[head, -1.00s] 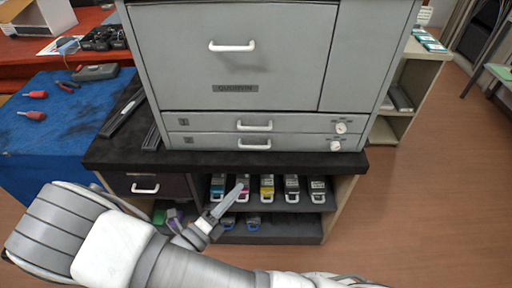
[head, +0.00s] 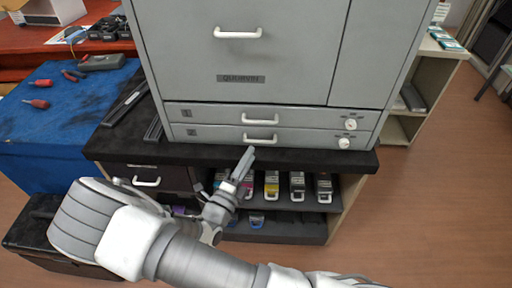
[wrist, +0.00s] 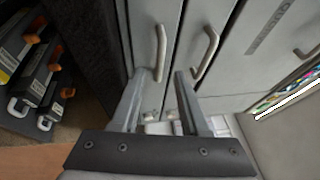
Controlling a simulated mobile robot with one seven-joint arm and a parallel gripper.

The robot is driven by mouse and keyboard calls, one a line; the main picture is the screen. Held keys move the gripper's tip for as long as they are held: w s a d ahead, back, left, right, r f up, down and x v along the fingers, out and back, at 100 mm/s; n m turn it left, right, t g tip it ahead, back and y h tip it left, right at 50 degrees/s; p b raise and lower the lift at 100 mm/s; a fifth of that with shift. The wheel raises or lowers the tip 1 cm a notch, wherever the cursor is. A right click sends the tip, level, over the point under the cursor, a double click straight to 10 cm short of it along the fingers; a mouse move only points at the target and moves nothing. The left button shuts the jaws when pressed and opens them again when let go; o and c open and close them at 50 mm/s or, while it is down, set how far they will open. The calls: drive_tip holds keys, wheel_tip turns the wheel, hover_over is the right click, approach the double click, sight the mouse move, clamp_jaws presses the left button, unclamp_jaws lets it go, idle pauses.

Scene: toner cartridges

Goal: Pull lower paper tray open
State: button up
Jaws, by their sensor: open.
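The lower paper tray (head: 212,136) is the bottom grey drawer of the printer and looks closed, flush with the upper tray (head: 212,116). Its white bar handle (head: 261,138) shows in the head view just above and right of my gripper (head: 246,157). In the wrist view my gripper (wrist: 161,76) is open and empty, with one finger on each side of the lower tray's handle (wrist: 161,50) in the picture. The handle lies beyond the fingertips or level with them; I cannot tell the exact gap. The upper tray's handle (wrist: 208,50) is right of the right finger.
Below the black counter edge, a shelf holds several toner cartridges (head: 271,187), which also show at left in the wrist view (wrist: 45,75). A dark drawer with a white handle (head: 147,182) is left of it. A blue table (head: 50,132) with tools stands further left.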

drive_tip(key=x, duration=0.5)
drive_tip(key=shift+b, duration=0.3)
clamp_jaws()
idle(1.1)
